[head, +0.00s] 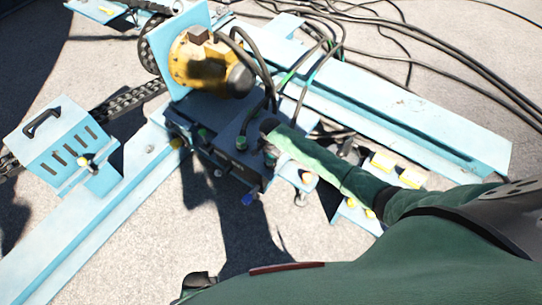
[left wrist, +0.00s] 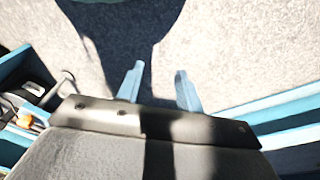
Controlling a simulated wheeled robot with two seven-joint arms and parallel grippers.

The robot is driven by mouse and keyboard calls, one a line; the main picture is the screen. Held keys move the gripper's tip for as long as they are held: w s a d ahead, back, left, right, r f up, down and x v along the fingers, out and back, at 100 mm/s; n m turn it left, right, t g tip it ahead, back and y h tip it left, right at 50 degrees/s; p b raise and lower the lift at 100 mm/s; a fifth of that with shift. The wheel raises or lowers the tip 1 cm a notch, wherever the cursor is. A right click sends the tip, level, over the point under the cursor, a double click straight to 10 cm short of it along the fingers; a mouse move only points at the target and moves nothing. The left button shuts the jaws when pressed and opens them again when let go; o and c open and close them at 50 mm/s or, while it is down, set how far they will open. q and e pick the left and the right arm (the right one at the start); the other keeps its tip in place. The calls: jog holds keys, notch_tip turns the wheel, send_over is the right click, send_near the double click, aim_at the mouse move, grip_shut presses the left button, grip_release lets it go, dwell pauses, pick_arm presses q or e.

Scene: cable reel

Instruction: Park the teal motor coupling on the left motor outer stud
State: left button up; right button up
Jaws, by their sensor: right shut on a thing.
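My right arm reaches in from the right, and its gripper (head: 268,130) is at the top of a dark blue box (head: 228,120) below the yellow motor (head: 205,65). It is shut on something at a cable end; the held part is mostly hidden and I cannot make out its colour. Green cable connectors (head: 241,142) show on the box, close left of the gripper. I cannot tell which is the teal coupling, nor which stud is the left motor outer one. My left gripper (left wrist: 156,88) has its two light blue fingers apart, empty, over the grey floor.
Long light blue rails (head: 390,110) run to the right and lower left. A slotted blue box (head: 62,140) with a black handle stands left. Black cables (head: 400,40) loop across the top right. Yellow-topped parts (head: 382,160) sit beside my right arm.

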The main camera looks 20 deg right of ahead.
jog(key=shift+f, duration=0.2)
jog(key=o, duration=1.2)
pick_arm(q)
jog(key=shift+f, duration=0.1)
jog(key=shift+a+f, duration=0.6)
jog(key=shift+f, duration=2.5)
jog(key=shift+d+r+b, duration=0.3)
jog(key=shift+r+b, duration=0.15)
jog(key=shift+r, duration=0.6)
jog(key=shift+d+r+b, duration=0.25)
jog(key=shift+r+b, duration=0.2)
jog(key=shift+r, duration=0.55)
pick_arm(e)
jog(key=shift+r, duration=3.85)
